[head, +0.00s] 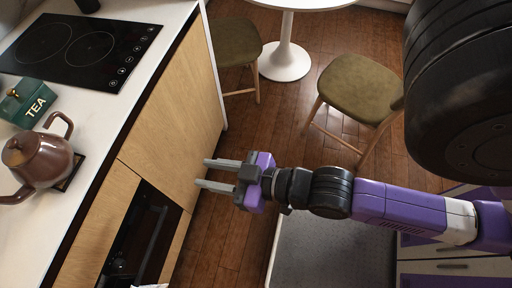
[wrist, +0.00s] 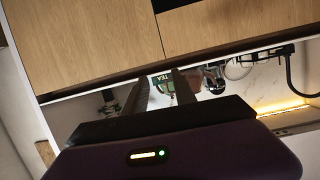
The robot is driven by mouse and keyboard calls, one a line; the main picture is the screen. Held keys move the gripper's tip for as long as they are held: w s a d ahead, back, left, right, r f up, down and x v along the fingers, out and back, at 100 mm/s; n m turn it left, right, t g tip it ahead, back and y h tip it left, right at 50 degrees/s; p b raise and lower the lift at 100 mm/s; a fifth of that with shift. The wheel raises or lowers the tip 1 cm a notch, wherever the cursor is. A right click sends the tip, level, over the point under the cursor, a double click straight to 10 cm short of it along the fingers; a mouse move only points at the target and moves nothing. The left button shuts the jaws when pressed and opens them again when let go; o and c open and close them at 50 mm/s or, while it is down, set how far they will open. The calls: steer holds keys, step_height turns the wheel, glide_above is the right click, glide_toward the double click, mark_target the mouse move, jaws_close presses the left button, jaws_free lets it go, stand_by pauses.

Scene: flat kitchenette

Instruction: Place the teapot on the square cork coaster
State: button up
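The brown teapot (head: 38,160) stands upright on the white counter at the left of the head view. A dark-edged square coaster (head: 69,174) shows at its right side, partly hidden by the pot. The teapot appears to rest at least partly on it; I cannot tell how fully. My gripper (head: 201,173) is open and empty, out over the floor in front of the cabinet, well to the right of the teapot. In the wrist view, the fingers are apart, and part of the teapot (wrist: 192,83) shows beyond them.
A green tea box (head: 28,103) stands behind the teapot, near a black cooktop (head: 82,46). The wooden cabinet front (head: 172,120) and counter edge lie between my gripper and the teapot. Two chairs and a round white table (head: 286,58) stand across the floor.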

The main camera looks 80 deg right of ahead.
steer(key=v, duration=1)
steer(key=shift+s+n+y, duration=0.3)
steer(key=shift+s+n, duration=0.1)
steer(key=shift+s, duration=0.1)
steer(key=shift+d+f, duration=0.15)
steer(key=shift+f, duration=0.05)
